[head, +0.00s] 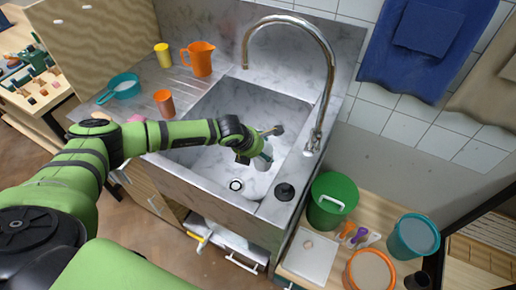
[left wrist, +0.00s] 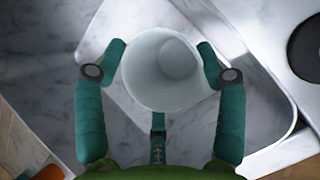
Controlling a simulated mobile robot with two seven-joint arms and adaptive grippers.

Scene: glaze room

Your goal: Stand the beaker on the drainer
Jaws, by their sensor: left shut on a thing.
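My left gripper (head: 264,147) is shut on a pale, whitish beaker (left wrist: 165,72). In the left wrist view its teal fingers close on either side of the beaker, and I look into its round mouth. In the head view the beaker (head: 263,160) is partly hidden by the gripper and is over the sink basin. Whether it touches the basin is unclear. The drainer (head: 178,80) is the grooved marble surface left of the basin, partly hidden in front by my left arm. My right gripper is not in view.
A yellow cup (head: 162,55), orange jug (head: 199,58), orange-brown cup (head: 164,103) and teal pan (head: 122,87) stand around the drainer, with some clear marble between them. A green bucket (head: 331,205) stands at right.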

